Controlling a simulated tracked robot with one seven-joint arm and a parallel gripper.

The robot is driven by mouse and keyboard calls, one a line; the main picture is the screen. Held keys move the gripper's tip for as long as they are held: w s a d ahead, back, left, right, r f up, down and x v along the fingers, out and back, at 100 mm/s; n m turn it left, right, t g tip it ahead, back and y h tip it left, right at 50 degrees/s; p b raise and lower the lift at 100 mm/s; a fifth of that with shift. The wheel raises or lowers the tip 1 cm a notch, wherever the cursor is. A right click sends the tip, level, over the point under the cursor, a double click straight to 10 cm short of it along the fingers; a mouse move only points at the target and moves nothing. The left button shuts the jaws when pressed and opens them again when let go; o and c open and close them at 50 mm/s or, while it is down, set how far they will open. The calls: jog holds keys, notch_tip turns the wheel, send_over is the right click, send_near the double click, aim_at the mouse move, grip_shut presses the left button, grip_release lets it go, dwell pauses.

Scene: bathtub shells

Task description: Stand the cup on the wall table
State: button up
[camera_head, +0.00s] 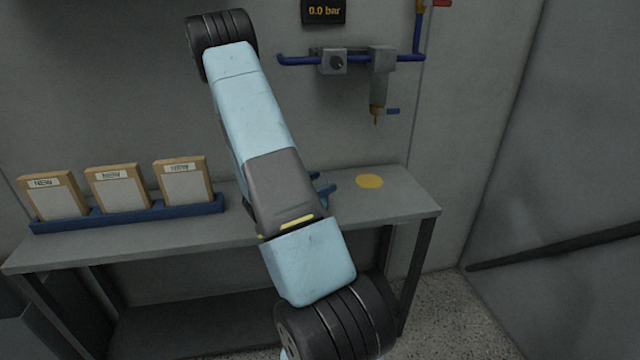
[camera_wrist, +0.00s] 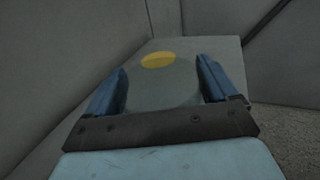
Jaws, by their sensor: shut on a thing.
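The wall table (camera_head: 405,198) is a grey bench against the back wall, with a round yellow spot (camera_head: 369,181) near its right end. My gripper's blue fingers (camera_head: 323,188) show partly past my arm, left of the spot. In the wrist view my gripper (camera_wrist: 163,88) is shut on a grey, rounded, see-through-looking cup (camera_wrist: 163,90). The yellow spot (camera_wrist: 158,60) shows just beyond the cup, on the table top (camera_wrist: 222,62). The cup is hidden behind my arm in the head view. I cannot tell whether its base touches the table.
A blue rack (camera_head: 130,214) with three framed "NEW" panels (camera_head: 118,188) stands on the table's left part. Blue pipework with a valve and nozzle (camera_head: 378,95) hangs on the wall above the spot. The table top around the spot is clear.

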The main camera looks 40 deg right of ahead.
jog(key=shift+f, duration=0.15)
jog(key=o, duration=1.1)
jog(key=shift+a, duration=0.2)
jog(key=a, duration=0.3)
jog(key=w+a, duration=0.1)
jog(key=a, duration=0.7)
jog(key=shift+w+a+r, duration=0.2)
jog(key=shift+w, duration=0.2)
jog(key=s+a+r+m+t+y, duration=0.4)
jog(key=s+a+r+m+y, duration=0.4)
jog(key=a+r, duration=0.4)
jog(key=s+a+r+m+t+y, duration=0.4)
jog(key=s+a+r+m+y, duration=0.4)
jog(key=r, duration=0.8)
jog(key=shift+s+a+y, duration=0.9)
jog(key=shift+s+a, duration=0.85)
jog(key=shift+a, duration=0.55)
